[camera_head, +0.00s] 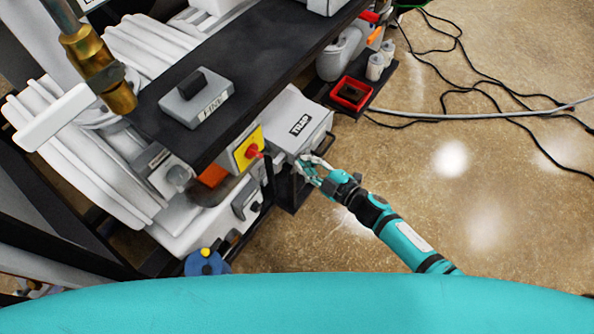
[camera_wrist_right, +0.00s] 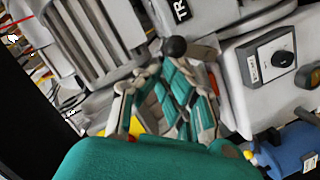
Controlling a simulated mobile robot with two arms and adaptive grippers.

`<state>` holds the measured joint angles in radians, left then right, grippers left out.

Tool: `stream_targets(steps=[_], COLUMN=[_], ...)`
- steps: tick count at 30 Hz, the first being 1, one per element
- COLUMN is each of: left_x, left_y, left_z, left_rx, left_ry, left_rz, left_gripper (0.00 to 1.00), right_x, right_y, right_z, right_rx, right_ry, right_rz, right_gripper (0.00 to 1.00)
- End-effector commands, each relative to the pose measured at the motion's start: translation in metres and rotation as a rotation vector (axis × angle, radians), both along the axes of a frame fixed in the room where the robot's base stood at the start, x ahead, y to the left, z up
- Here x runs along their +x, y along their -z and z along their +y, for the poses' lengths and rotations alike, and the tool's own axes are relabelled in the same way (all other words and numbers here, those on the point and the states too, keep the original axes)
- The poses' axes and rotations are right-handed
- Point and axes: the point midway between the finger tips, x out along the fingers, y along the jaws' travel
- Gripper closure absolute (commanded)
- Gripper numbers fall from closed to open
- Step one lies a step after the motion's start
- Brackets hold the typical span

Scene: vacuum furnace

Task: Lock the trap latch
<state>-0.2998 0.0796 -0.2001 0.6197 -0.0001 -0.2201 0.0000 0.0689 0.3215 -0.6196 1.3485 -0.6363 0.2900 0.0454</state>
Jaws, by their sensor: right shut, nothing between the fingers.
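The grey trap box (camera_head: 298,112), labelled TRAP, sits at the edge of the black-topped equipment in the head view. Part of it and its label show at the top of the right wrist view (camera_wrist_right: 205,18). A black ball knob (camera_wrist_right: 174,47) on a short grey lever, likely the latch handle, shows just below the box in the wrist view. My right gripper (camera_head: 304,163) is at the lower front of the trap box, shut and empty. In the wrist view its fingers (camera_wrist_right: 165,68) lie just below the knob; whether they touch it I cannot tell. My left gripper is out of view.
A yellow plate with a red rotary switch (camera_head: 252,151) is left of the trap box. A grey box (camera_head: 197,97) rests on the black top (camera_head: 270,62). A red tray (camera_head: 352,93) sits behind. Cables lie on the floor; the floor at right is mostly free.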

Motion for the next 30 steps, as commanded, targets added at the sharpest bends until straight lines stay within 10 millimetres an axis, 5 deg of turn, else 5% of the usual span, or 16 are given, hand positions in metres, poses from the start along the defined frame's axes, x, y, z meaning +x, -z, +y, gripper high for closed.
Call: stream_targets(steps=[10, 20, 30], left_x=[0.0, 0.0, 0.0], left_y=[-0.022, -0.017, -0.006], left_z=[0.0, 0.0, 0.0], left_rx=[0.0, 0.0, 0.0], left_ry=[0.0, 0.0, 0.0], left_rz=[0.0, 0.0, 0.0], left_gripper=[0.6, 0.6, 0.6], right_x=[0.02, 0.033, 0.04], right_y=[0.004, 0.019, 0.029], right_z=[-0.015, -0.024, -0.029], right_rx=[0.19, 0.362, 0.363], right_ry=[0.001, 0.0, -0.001], right_rz=[0.266, 0.501, 0.5], right_gripper=[1.0, 1.0, 1.0])
